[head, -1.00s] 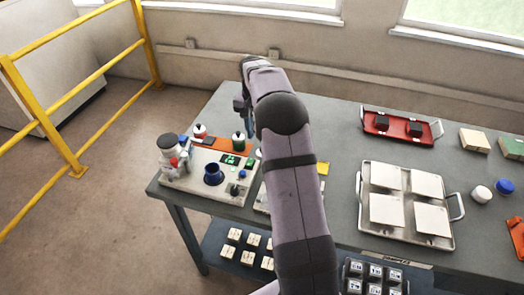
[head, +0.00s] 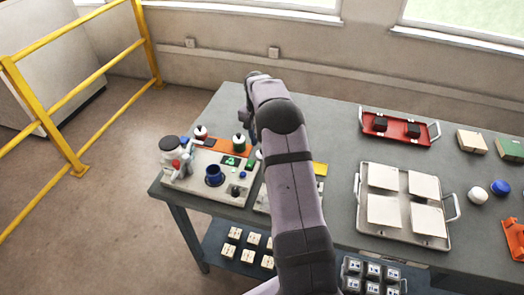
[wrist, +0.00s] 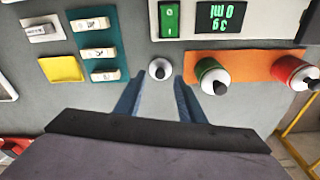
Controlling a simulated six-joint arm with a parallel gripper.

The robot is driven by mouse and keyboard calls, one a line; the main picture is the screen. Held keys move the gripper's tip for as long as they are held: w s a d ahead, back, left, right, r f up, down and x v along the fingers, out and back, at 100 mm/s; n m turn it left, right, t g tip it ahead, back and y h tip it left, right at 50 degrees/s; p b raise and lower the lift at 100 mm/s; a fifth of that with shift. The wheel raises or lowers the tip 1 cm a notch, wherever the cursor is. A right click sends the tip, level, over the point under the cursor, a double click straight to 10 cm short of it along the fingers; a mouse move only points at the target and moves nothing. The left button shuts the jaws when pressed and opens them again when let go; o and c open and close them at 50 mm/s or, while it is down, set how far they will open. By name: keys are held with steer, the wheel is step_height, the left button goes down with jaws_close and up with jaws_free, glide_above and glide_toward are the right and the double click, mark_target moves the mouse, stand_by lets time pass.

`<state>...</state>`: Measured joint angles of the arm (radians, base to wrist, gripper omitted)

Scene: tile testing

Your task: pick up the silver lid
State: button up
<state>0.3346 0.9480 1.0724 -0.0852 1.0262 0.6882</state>
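A small round pale silver piece with a dark knob in its middle, which looks like the silver lid (wrist: 160,69), lies on the grey table in the wrist view. My gripper (wrist: 158,92) is open, with its two blue-grey fingers apart and nothing between them. The lid shows just beyond the fingertips, roughly centred between them; I cannot tell the height gap. In the head view my gripper (head: 250,122) hangs over the back left of the table, and my arm hides the lid there.
A green bottle (wrist: 212,76) and a red bottle (wrist: 296,73) on an orange strip stand right of the lid. A scale (wrist: 230,18) is beyond it. A teal rack (wrist: 85,25) and a yellow square (wrist: 62,69) lie left. A white round cap (head: 478,194) sits far right.

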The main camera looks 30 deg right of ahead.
steer(key=shift+w+d+f+p, duration=0.1)
steer(key=shift+f+p, duration=0.2)
steer(key=shift+f, duration=1.1)
jaws_close()
steer(key=shift+r, duration=0.1)
